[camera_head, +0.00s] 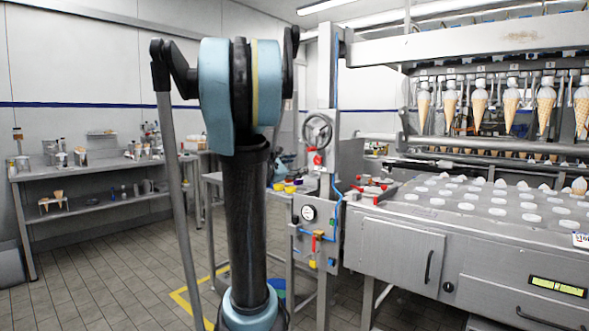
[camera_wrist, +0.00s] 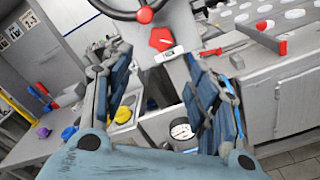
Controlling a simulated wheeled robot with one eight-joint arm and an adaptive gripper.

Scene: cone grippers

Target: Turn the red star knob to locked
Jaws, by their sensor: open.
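The red star knob (camera_wrist: 159,38) shows in the wrist view on the grey panel, above a small white label plate (camera_wrist: 171,54) with text too small to read. In the head view the knob (camera_head: 317,159) is a small red spot below the handwheel. My gripper (camera_wrist: 157,60) is open in the wrist view, with its two fingers apart and nothing between them. The knob lies ahead of the fingertips, roughly centred between them and apart from them. Its lock setting cannot be read. My arm fills the middle of the head view.
A pressure gauge (camera_head: 308,213) and a red-handled valve (camera_head: 317,238) are lower on the panel. Yellow and purple caps (camera_wrist: 66,132) lie on the bench at left. The cone machine (camera_head: 400,245) stands at right.

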